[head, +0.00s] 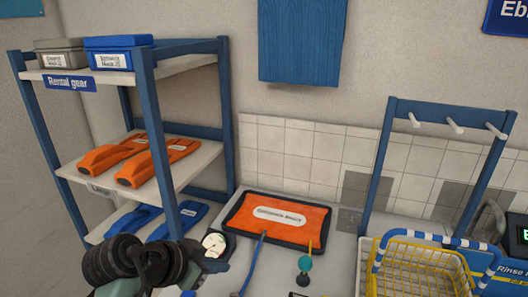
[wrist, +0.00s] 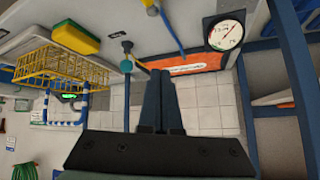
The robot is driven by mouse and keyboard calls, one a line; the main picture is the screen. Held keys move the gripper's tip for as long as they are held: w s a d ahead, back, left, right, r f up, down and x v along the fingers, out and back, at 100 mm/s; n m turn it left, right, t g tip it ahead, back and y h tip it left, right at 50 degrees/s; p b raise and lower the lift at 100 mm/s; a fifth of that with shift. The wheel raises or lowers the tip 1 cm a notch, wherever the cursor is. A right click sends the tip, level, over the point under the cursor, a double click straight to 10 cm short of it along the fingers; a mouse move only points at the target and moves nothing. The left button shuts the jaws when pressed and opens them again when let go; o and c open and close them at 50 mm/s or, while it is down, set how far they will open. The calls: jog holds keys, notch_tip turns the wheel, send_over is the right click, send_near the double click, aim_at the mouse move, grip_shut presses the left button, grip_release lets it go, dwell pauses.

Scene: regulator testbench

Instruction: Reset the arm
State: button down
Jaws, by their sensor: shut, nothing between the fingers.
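My gripper (wrist: 161,73) is in the wrist view, its two dark fingers together and empty. They point toward the bench area and partly cover the orange mat (wrist: 208,61) behind them.
A blue-framed shelf (head: 146,112) with grey and blue boxes, orange fins and blue fins stands at left. The orange mat (head: 277,218) lies on the bench beside a teal-knobbed fitting (head: 305,264). A yellow basket (head: 420,270) and a blue peg rack (head: 378,175) are at right.

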jog(key=w+d+r+n+t+y+p, duration=0.1)
jog(key=w+d+r+n+t+y, duration=0.3)
jog(key=r, duration=0.8)
jog(key=s+d+r+t+p, duration=0.1)
jog(key=r+t, duration=0.5)
jog(key=r, duration=0.7)
jog(key=s+d+r+n+t, duration=0.1)
jog(key=s+d+r+t, duration=0.1)
jog(key=s+r, duration=0.4)
jog(key=s+d+r+n+t, duration=0.2)
jog(key=s+r+t, duration=0.2)
jog(key=r, duration=0.6)
jog(key=s+d+r+n+t+y, duration=0.1)
jog(key=s+r+t, duration=0.3)
jog(key=s+r, duration=0.4)
jog(key=shift+s+d+r+n+p, duration=0.2)
jog(key=shift+s+d+n+p, duration=0.1)
jog(key=shift+s+d+p, duration=0.15)
